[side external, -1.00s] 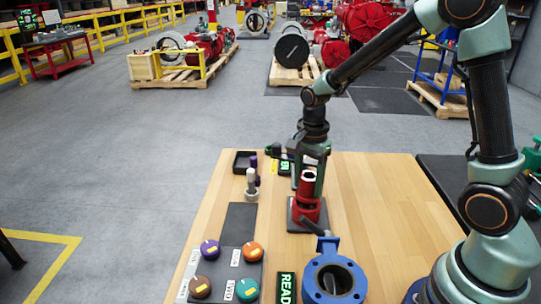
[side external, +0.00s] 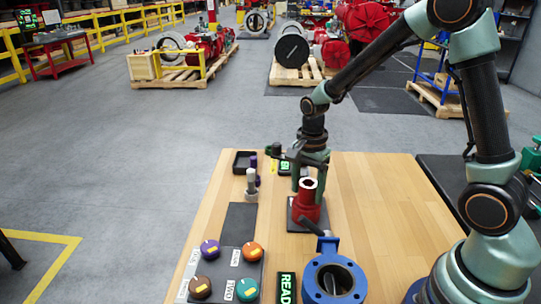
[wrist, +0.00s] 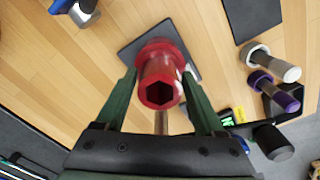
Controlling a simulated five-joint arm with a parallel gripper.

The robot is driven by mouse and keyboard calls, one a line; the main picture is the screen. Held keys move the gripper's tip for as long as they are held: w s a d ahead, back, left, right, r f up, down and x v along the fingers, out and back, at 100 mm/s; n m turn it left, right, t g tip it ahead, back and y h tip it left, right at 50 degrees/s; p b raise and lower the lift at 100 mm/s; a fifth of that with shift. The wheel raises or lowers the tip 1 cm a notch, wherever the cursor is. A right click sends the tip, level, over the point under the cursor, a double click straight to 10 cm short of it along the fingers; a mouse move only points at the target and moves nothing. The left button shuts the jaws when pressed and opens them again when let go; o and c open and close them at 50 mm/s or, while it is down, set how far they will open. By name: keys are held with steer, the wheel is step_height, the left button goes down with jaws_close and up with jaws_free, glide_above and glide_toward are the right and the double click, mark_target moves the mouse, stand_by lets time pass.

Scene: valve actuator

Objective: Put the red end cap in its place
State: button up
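A red part with a hexagonal socket in its top (side external: 307,192), which I take for the red end cap, stands upright on a dark square plate (side external: 294,222). It also shows in the wrist view (wrist: 160,85), with a wider red flange behind it. I cannot tell whether the cap and the red piece below are one part or two stacked. My gripper (side external: 309,184) is above the plate, pointing down, with its green fingers on either side of the red part. In the wrist view my gripper (wrist: 160,76) looks open, with narrow gaps beside the red part.
A blue flanged valve (side external: 334,280) stands in front, its dark lever close to the plate. A panel with several coloured knobs (side external: 227,272) is at front left. The table's right side is clear.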

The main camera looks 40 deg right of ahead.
steer(key=shift+o, duration=0.8)
step_height(320, 180, up, 12)
steer(key=s+a+r+n+t, duration=0.2)
steer(key=s+r+n+t, duration=0.3)
steer(key=s+n, duration=0.4)
steer(key=n, duration=0.7)
steer(key=shift+s+n+t, duration=0.3)
steer(key=shift+s, duration=0.05)
